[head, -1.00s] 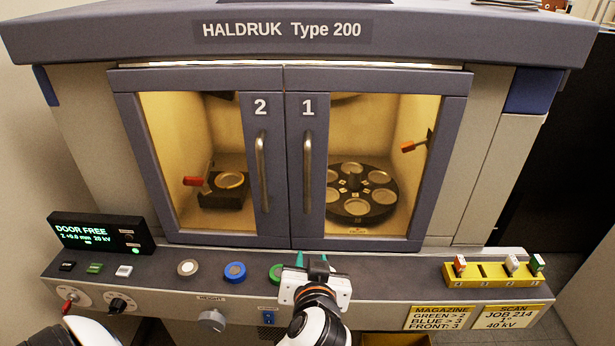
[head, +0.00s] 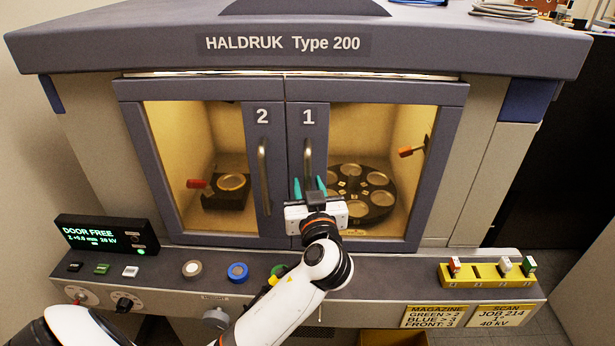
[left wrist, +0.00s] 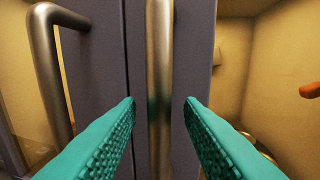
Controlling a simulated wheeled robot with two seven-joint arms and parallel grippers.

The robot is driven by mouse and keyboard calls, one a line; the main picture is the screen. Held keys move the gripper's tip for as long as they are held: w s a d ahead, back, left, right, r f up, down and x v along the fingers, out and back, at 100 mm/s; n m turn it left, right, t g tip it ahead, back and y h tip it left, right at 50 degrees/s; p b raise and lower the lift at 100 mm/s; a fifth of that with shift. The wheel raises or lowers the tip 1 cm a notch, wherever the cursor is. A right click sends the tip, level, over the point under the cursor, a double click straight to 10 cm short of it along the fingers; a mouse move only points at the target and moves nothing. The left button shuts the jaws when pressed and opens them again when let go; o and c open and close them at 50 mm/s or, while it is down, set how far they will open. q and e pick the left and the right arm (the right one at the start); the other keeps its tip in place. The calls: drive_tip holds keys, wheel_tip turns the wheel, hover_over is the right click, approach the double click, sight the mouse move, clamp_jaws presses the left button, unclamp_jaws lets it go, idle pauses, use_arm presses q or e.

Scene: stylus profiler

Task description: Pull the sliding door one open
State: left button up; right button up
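Door one (head: 308,135) is the right-hand panel marked 1, with a vertical metal bar handle (head: 308,158) near its left edge. The door stands shut against door two (head: 262,135). My left gripper (head: 310,186) is in front of the lower part of this handle, its teal fingers pointing up toward it. In the left wrist view the handle (left wrist: 160,70) stands between the two open fingers, with a visible gap on both sides. The lower end of the handle is hidden behind my gripper in the head view. My right gripper is not in view.
Door two's handle (head: 264,175) is close on the left. Below the doors runs a ledge with a blue knob (head: 237,272), a display (head: 105,235) reading DOOR FREE and a yellow rack (head: 490,274). A round carousel (head: 365,205) is behind door one's glass.

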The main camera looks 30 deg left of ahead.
use_arm(q)
drive_tip(key=shift+w+a, duration=0.5)
clamp_jaws()
